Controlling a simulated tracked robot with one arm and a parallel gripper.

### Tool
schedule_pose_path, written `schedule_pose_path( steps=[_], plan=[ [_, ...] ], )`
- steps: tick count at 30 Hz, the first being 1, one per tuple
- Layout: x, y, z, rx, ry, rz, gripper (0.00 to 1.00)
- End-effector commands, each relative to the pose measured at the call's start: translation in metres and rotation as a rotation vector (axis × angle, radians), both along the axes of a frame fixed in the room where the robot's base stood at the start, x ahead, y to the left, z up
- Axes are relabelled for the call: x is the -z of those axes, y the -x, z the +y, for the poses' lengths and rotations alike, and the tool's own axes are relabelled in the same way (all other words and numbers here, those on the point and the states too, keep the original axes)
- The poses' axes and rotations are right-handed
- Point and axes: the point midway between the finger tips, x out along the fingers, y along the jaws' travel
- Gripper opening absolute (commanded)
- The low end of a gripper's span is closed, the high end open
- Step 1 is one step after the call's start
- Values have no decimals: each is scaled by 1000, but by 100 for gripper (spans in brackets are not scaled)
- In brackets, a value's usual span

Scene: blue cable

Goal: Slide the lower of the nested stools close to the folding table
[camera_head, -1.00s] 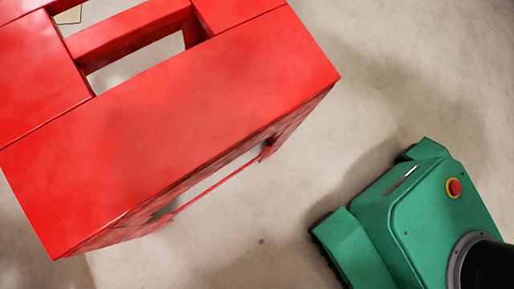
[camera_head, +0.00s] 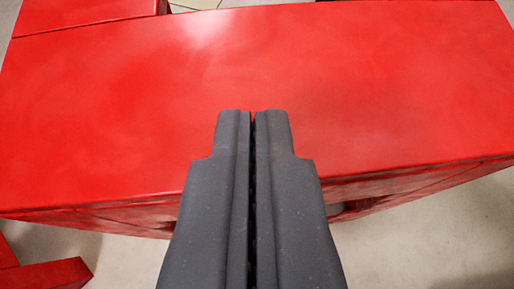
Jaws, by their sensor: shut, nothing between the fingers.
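A red stool top (camera_head: 110,110) fills most of the view, with a wide flat board at its near side. Below the board's edge, parts of the stool's side show. I cannot tell from this view whether this is the upper or the lower of the nested stools. My gripper (camera_head: 252,112) points up the picture from the bottom middle, its two dark fingers side by side and shut with nothing between them. The fingertips overlap the red board; I cannot tell whether they touch it. The fingers hide part of the board's near edge. The folding table is not in view.
A red bar-like part (camera_head: 45,275) shows low at the left, perhaps a stool's foot. Pale floor (camera_head: 440,240) is bare at the lower right and lies between the red parts at the lower left. A small opening at the top shows floor beyond the board.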

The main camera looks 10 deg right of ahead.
Motion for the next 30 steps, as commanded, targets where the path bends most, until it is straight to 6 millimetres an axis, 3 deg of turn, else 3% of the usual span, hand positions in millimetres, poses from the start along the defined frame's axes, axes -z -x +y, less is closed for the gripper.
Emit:
schedule_pose_path(
  steps=[3, 9, 15, 30],
  plan=[
    [0, -24, -3, 4, -3, -4, 0],
    [3, -49, -4, 0, -1, -1, 0],
    [16, -47, -5, -2, 2, 1, 0],
    [21, -42, -10, 7, 4, 10, 0]
  ],
)
